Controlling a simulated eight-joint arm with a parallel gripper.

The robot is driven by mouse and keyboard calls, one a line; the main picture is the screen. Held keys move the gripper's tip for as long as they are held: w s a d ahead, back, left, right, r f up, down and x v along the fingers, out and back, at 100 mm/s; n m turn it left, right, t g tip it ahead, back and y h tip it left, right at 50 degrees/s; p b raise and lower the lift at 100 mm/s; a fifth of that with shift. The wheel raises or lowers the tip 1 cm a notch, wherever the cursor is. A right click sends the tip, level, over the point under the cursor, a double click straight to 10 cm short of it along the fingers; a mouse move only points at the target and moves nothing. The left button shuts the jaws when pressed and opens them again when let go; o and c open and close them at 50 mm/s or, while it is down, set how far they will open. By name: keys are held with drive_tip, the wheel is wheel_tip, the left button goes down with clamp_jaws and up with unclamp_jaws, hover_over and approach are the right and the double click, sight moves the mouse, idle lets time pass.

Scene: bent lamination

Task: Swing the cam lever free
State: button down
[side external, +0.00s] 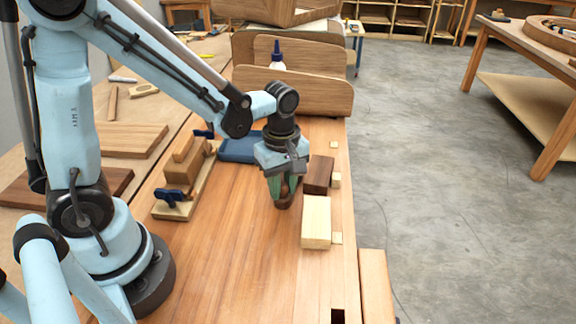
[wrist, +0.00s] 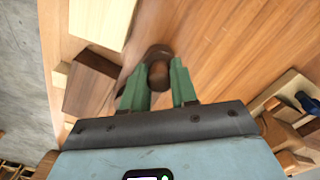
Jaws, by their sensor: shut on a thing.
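My gripper (side external: 283,187) points down over the wooden bench, left of the dark brown block. Its green fingers are shut on a rounded brown wooden piece that looks like the cam lever (side external: 284,204). In the wrist view the cam lever (wrist: 158,75) shows as a brown peg between the fingertips, with a dark curved part (wrist: 157,52) just beyond it. The fingers and palm hide part of it. A dark brown block (side external: 318,174) and a pale wood block (side external: 316,221) stand to its right. I cannot tell whether the cam touches them.
Small pale blocks (side external: 336,180) sit right of the two blocks, near the bench's right edge. A wooden jig with blue-handled clamps (side external: 173,197) is at left. A blue tray (side external: 240,149) and curved wood panels (side external: 295,92) stand behind. The bench front (side external: 245,270) is clear.

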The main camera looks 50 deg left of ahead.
drive_tip(key=shift+w+d+n, duration=0.4)
drive_tip(key=shift+d+n, duration=0.15)
drive_tip(key=shift+n, duration=0.45)
drive_tip(key=shift+w, duration=0.1)
drive_tip(key=c, duration=0.9)
unclamp_jaws()
wheel_tip(320, 180, up, 12)
drive_tip(key=shift+r, duration=0.1)
drive_tip(key=s+a+m+t, duration=0.1)
drive_tip(key=m+t, duration=0.1)
drive_tip(key=m, duration=0.4)
drive_tip(key=s+a+m+t, duration=0.1)
drive_tip(key=s+m+t, duration=0.1)
drive_tip(key=m, duration=0.4)
drive_tip(key=s+a+f+m+t, duration=0.1)
drive_tip(key=m+t, duration=0.2)
drive_tip(key=m, duration=0.3)
drive_tip(key=shift+s+f, duration=0.1)
drive_tip(key=shift+s, duration=0.3)
